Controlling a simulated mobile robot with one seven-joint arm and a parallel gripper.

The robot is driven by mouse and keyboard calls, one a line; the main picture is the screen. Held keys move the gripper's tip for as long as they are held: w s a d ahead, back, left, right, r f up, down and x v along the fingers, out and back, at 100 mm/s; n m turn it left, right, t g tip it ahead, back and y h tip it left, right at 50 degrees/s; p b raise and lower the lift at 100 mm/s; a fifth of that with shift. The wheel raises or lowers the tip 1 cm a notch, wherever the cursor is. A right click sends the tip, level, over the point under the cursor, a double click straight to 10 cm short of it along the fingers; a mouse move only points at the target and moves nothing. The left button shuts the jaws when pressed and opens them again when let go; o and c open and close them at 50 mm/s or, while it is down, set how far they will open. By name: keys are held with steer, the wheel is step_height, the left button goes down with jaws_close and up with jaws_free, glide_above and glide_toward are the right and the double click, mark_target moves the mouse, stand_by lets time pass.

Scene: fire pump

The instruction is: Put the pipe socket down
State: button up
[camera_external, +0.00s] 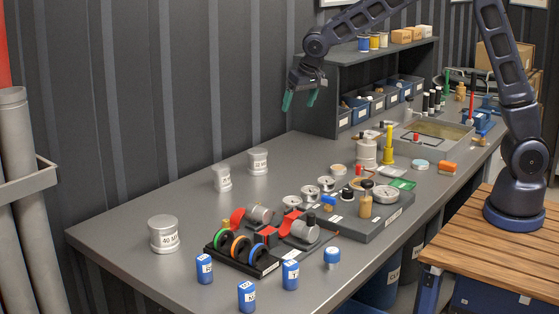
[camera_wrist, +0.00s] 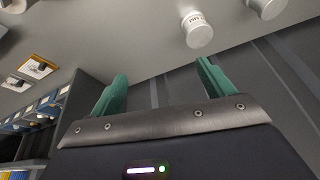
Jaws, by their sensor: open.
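My gripper (camera_external: 299,100) is raised high over the back of the bench, left of the shelf. Its green fingers are apart with nothing between them; they also show open and empty in the wrist view (camera_wrist: 160,84). No part is clearly marked as the pipe socket. Pale grey labelled cylinders, which may be sockets, stand upright on the bench: a large one marked 40 MM (camera_external: 163,235) at the front left, and two smaller ones (camera_external: 222,179) and (camera_external: 258,161) farther back. The wrist view shows one labelled cylinder (camera_wrist: 198,31) beyond the fingers, apart from them.
The shelf with blue bins (camera_external: 378,104) stands right of my gripper. Bare bench (camera_external: 190,205) lies between the labelled cylinders.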

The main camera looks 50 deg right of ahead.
steer(key=s+d+r+n, duration=0.1)
steer(key=s+d+r, duration=0.55)
steer(key=s, duration=0.45)
steer(key=s+d+r, duration=0.6)
steer(key=s+d, duration=0.2)
steer(key=s, duration=0.2)
steer(key=s+d+f, duration=0.1)
steer(key=s+d, duration=0.1)
steer(key=s, duration=0.9)
steer(key=s+d+f+n, duration=0.1)
steer(key=s+d, duration=0.2)
steer(key=s, duration=0.8)
steer(key=shift+s+n+y, duration=0.25)
steer(key=shift+n+y, duration=0.05)
steer(key=shift+o, duration=1.3)
